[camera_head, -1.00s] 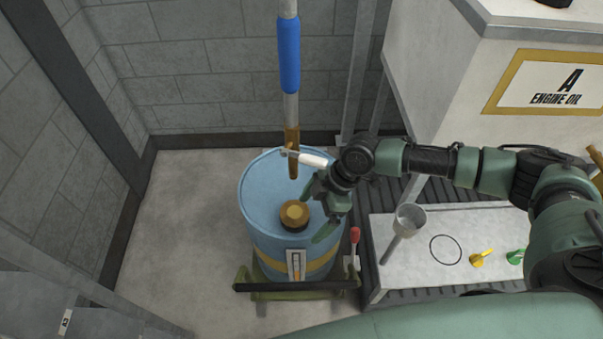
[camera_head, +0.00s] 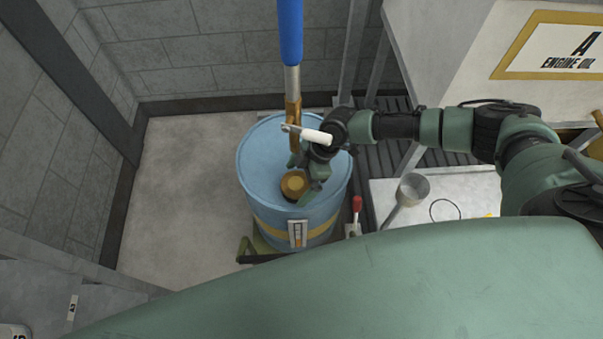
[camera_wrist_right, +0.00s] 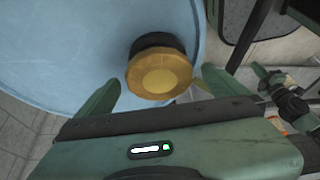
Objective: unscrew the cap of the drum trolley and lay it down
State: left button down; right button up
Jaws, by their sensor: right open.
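The drum trolley carries a blue drum (camera_head: 262,165) with a yellow band. Its brass-coloured cap (camera_head: 294,184) sits on a dark neck on the drum top, towards the front. My right gripper (camera_head: 306,182) is at the cap from the right. In the right wrist view the cap (camera_wrist_right: 160,75) lies ahead of the two spread green fingers (camera_wrist_right: 156,92), with a gap on each side. The gripper is open and empty. My left gripper is not in view.
A pump with a blue sleeve (camera_head: 291,30) and a white-gripped handle (camera_head: 312,135) rises from the drum close to my right wrist. A bench with a grey funnel (camera_head: 412,187) stands at the right. The floor left of the drum is clear.

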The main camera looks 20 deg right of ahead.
jog(key=c, duration=1.5)
jog(key=shift+w+f+n+b, duration=0.1)
jog(key=shift+f+n+b, duration=0.1)
jog(key=shift+n+b, duration=0.5)
jog(key=n+g+b, duration=0.1)
jog(key=n+b, duration=0.1)
jog(key=b, duration=0.1)
jog(key=shift+w+a+b, duration=0.1)
jog(key=shift+b, duration=0.25)
jog(key=shift+r+n+g+b, duration=0.1)
jog(key=shift+n+g+b, duration=0.4)
jog(key=shift+n, duration=0.2)
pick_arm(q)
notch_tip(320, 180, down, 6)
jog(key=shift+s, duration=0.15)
pick_arm(e)
jog(key=shift+r, duration=0.1)
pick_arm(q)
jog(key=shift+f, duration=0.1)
